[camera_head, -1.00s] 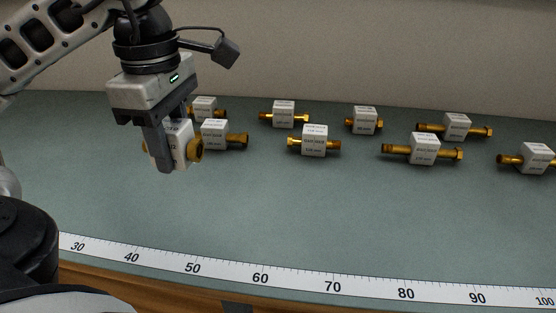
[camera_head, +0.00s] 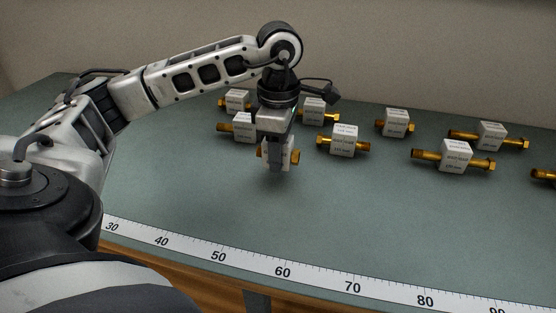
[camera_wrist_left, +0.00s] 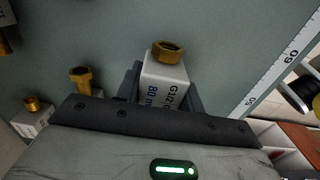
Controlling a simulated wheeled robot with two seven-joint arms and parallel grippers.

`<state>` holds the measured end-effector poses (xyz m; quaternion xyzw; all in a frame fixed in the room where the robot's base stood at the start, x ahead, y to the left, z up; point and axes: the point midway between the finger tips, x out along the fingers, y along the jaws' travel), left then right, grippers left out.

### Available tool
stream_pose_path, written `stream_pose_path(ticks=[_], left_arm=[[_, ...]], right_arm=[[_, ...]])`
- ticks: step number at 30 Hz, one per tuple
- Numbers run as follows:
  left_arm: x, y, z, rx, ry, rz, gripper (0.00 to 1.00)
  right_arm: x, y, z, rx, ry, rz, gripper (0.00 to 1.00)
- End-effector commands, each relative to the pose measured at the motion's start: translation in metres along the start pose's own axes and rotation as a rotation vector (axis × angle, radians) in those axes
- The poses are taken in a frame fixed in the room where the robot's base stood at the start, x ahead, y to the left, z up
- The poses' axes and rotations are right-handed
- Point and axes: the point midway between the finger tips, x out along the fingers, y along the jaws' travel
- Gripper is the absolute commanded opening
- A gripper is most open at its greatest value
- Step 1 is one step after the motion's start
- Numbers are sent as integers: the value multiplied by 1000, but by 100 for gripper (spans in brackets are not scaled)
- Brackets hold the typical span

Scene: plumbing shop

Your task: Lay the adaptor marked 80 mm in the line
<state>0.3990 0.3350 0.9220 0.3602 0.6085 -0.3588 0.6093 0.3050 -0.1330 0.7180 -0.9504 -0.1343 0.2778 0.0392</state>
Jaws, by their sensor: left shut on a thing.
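My left gripper (camera_head: 276,160) is shut on a white block adaptor (camera_head: 292,153) with brass ends. In the left wrist view the held adaptor (camera_wrist_left: 163,85) shows print reading "G1/2" and "80 m", the rest cut off by the gripper, and a brass hex end (camera_wrist_left: 167,52). The fingers hide part of the block in the head view. It is low over the open bench, in front of the other adaptors; I cannot tell whether it touches the surface. My right gripper is not in view.
Several similar adaptors stand behind in loose rows, among them a near one (camera_head: 345,140), a long one (camera_head: 455,156) and one left of the gripper (camera_head: 242,127). A printed ruler strip (camera_head: 320,281) runs along the bench's front edge. The green bench top (camera_head: 330,215) between is clear.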

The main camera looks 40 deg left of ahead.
Motion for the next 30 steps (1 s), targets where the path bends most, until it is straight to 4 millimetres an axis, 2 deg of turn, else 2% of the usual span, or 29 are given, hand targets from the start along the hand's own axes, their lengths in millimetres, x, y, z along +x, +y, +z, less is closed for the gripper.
stream_pose_path(ticks=[3, 6, 18, 19, 21, 30], left_arm=[[19, -2, -2, 0, 4, -4, 13], [26, -1, -1, 0, 2, -1, 13], [32, -1, -1, 0, 0, -1, 13], [31, -1, -1, 0, 1, -1, 46], [30, -1, -1, 1, 1, -1, 60], [28, -1, -1, 1, 1, -1, 60]], right_arm=[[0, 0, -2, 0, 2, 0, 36], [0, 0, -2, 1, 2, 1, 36], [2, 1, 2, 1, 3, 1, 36], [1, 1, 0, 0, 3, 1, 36], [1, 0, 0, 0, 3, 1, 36], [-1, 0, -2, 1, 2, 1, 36]])
